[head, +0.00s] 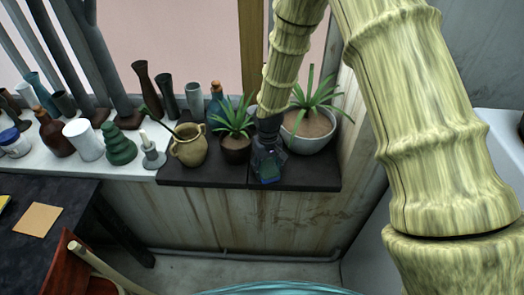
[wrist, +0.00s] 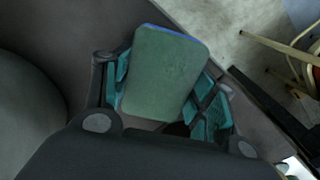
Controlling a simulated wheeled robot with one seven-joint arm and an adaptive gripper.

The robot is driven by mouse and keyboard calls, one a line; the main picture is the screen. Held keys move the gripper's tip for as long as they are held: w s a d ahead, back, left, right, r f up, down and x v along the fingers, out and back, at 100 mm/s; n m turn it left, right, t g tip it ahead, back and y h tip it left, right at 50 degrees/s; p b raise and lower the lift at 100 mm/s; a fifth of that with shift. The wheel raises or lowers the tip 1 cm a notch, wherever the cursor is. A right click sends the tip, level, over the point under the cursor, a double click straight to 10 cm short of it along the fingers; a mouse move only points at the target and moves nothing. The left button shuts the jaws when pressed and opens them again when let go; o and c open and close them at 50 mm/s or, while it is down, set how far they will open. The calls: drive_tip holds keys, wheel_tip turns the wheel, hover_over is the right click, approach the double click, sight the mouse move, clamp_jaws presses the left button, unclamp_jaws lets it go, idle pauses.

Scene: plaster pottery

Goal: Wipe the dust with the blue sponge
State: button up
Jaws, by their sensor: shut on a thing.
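My gripper (head: 268,165) is at the right part of the dark sill (head: 318,176), low near its front edge, between two potted plants. It is shut on the blue sponge (head: 269,180), which shows as a small blue patch. In the wrist view the sponge (wrist: 166,72) has a green face and a blue edge, and sits between the teal-padded fingers of the gripper (wrist: 165,100). Whether the sponge touches the sill I cannot tell. I cannot make out any dust on the sill; the patch behind the gripper is hidden.
A white pot with a spiky plant (head: 310,135) stands right of my gripper, a dark potted plant (head: 236,142) left. A tan jug (head: 189,148) and several vases stand further left. A dark table (head: 75,235) is at the lower left. The sill's right end is bare.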

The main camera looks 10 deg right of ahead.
drive_tip(key=shift+a+f, duration=0.25)
drive_tip(key=shift+a, duration=0.2)
drive_tip(key=shift+w+a+r+p, duration=0.1)
drive_tip(key=shift+r+p, duration=0.25)
drive_tip(key=shift+r, duration=0.25)
drive_tip(key=shift+w+a+r+p, duration=0.1)
drive_tip(key=shift+r+p, duration=0.25)
drive_tip(key=shift+r, duration=0.2)
drive_tip(key=shift+s+r+p, duration=0.1)
drive_tip(key=shift+r+p, duration=2.05)
drive_tip(key=shift+r, duration=0.85)
drive_tip(key=shift+r, duration=0.1)
